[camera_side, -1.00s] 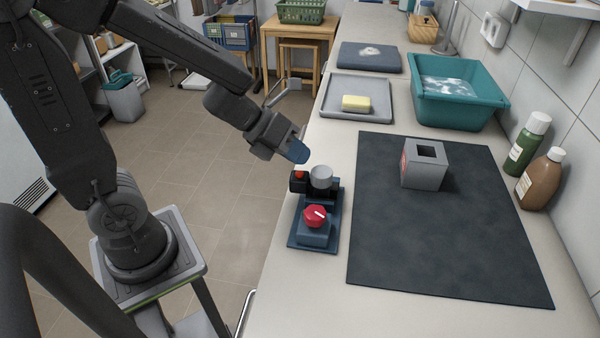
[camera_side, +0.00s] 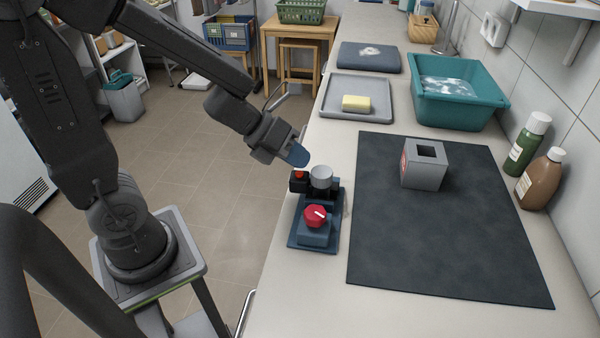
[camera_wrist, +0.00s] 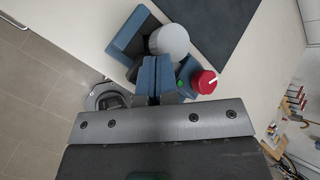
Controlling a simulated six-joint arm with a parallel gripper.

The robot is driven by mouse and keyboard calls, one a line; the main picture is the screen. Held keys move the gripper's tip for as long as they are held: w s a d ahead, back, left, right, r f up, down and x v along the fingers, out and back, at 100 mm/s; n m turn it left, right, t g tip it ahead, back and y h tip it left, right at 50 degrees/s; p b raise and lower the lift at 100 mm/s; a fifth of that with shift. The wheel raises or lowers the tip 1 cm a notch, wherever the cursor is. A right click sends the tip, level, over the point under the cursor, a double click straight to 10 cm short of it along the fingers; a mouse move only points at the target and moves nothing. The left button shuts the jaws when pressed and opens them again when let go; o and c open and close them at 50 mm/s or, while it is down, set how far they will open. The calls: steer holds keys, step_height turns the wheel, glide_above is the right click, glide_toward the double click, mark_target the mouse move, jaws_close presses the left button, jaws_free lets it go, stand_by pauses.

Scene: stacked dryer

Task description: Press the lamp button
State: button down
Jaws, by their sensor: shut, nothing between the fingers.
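A small dark box with an orange-red dome (camera_side: 299,175) stands at the counter's left edge, beside a pale grey cylinder (camera_side: 321,177). I cannot tell whether the dome is the lamp or its button. A red knob with a white mark (camera_side: 315,215) sits on a blue base in front of them. My gripper (camera_side: 299,156), with blue fingertips, is shut and empty, just above and behind the dome, apparently apart from it. In the wrist view my gripper (camera_wrist: 157,62) has its fingers together below the grey cylinder (camera_wrist: 169,40), left of the red knob (camera_wrist: 204,81); the dome is not seen.
A dark mat (camera_side: 440,245) with a grey hollow block (camera_side: 424,170) lies to the right. Behind are a tray (camera_side: 338,109) with yellow soap and a teal basin (camera_side: 455,112). Bottles (camera_side: 541,180) stand by the wall.

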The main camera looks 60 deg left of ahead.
mark_target(297, 172)
steer(key=shift+f, duration=0.45)
stand_by(0.7)
steer(key=shift+r, duration=0.95)
step_height(297, 172, up, 6)
stand_by(0.5)
steer(key=shift+a, duration=0.1)
